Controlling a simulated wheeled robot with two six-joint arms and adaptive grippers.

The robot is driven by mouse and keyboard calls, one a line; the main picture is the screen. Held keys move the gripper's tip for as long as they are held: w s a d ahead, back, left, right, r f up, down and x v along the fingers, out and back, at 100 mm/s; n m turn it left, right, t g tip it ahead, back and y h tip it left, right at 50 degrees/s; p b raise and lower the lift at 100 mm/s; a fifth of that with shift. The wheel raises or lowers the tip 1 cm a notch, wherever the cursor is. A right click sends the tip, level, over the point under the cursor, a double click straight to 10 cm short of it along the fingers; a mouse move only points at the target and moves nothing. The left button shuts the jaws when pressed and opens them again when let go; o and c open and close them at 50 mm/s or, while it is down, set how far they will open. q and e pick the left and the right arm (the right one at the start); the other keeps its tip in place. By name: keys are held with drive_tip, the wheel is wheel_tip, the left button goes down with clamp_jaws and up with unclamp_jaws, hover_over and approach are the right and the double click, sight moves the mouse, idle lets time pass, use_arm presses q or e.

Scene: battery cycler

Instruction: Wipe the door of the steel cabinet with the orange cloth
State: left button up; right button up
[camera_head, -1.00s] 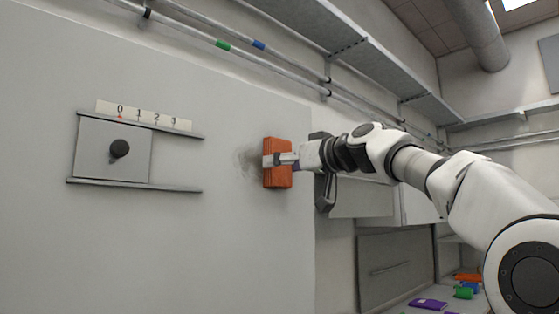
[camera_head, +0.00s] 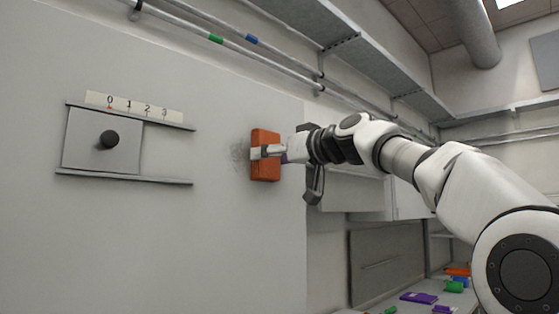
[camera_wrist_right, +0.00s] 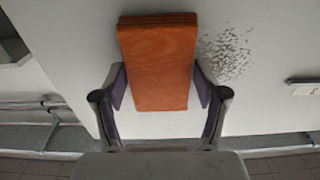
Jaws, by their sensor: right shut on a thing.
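The orange cloth (camera_head: 265,168) is a thick folded block. It is at the pale cabinet door (camera_head: 215,245), near the door's right edge. My right gripper (camera_head: 268,151) is shut on the cloth, with one finger on each side of it in the right wrist view (camera_wrist_right: 158,88). Whether the cloth presses on the door is hard to tell. A grey speckled smudge (camera_head: 240,154) on the door shows just left of the cloth. In the right wrist view the smudge (camera_wrist_right: 228,52) lies right of the cloth. My left gripper is out of view.
A sliding plate with a black knob (camera_head: 109,139) sits between two rails on the door, under a scale (camera_head: 135,107). The door handle (camera_head: 314,184) stands out close below my right wrist. Coloured items, including a purple one (camera_head: 418,297), lie on a bench at lower right.

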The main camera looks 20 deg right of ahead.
sight(222, 152)
drive_tip(key=shift+s+a+b, duration=0.25)
drive_tip(key=shift+s+a, duration=0.1)
drive_tip(key=shift+a, duration=0.55)
drive_tip(key=shift+s+a+b, duration=0.25)
drive_tip(key=shift+s+a, duration=0.05)
drive_tip(key=shift+a, duration=0.55)
drive_tip(key=shift+s+a+f, duration=0.15)
drive_tip(key=shift+s+a, duration=0.05)
drive_tip(key=shift+a, duration=0.3)
drive_tip(key=shift+s+a+b, duration=0.2)
drive_tip(key=shift+s+a, duration=0.05)
drive_tip(key=shift+a, duration=0.4)
drive_tip(key=shift+s+a+b, duration=0.2)
drive_tip(key=shift+a, duration=0.4)
drive_tip(key=shift+s+a, duration=0.15)
drive_tip(key=shift+a, duration=0.35)
drive_tip(key=shift+s+a, duration=0.2)
drive_tip(key=shift+a, duration=0.35)
drive_tip(key=shift+s+a, duration=0.2)
drive_tip(key=shift+a, duration=0.3)
drive_tip(key=shift+d+b, duration=0.1)
drive_tip(key=shift+b, duration=0.25)
